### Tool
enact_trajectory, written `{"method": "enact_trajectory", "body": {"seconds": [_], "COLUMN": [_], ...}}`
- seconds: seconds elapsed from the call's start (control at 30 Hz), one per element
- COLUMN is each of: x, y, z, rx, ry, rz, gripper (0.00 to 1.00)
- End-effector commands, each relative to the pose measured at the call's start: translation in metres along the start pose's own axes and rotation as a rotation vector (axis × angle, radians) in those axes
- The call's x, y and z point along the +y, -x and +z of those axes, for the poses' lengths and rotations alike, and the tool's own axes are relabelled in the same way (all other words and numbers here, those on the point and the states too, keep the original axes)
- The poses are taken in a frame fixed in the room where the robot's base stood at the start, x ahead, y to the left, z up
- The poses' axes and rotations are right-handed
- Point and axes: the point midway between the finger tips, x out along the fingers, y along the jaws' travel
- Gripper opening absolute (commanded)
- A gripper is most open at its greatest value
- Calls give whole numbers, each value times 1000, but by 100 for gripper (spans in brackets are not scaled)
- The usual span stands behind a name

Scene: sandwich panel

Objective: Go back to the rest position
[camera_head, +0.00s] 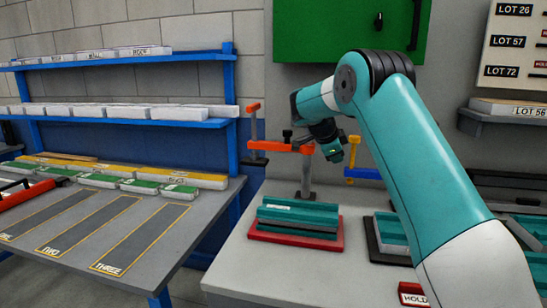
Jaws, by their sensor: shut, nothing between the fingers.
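My teal and white arm comes in from the lower right and bends down at its wrist. My gripper (334,154), small and dark at the arm's end, is above the bench, near an orange clamp and a yellow clamp. It is shut and empty. Its fingertips are too small to make out clearly. Below and to the left, a teal-and-grey layered panel (298,217) lies on a red tray (256,233), apart from my gripper. A second layered stack (391,229) sits on a black tray (373,241), partly hidden by my arm.
The orange clamp (272,146) and yellow clamp (362,173) stand at the bench's back. A blue shelf rack (232,120) and a table with marked lanes (125,230) are at left. A green cabinet (318,30) hangs behind.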

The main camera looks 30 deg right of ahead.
Motion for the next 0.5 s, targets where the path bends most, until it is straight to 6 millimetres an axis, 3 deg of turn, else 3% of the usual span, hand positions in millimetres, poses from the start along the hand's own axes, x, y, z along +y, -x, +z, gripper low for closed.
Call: {"method": "enact_trajectory", "body": {"seconds": [0.17, 0.27, 0.37, 0.5], "x": [0, 7, 28, 94], "y": [2, 20, 59, 130], "z": [2, 16, 45, 92], "rx": [-6, -54, -160, -364], "ry": [13, 124, 378, 883], "rz": [-2, -16, -51, -150], "gripper": [0, 0, 0, 0]}}
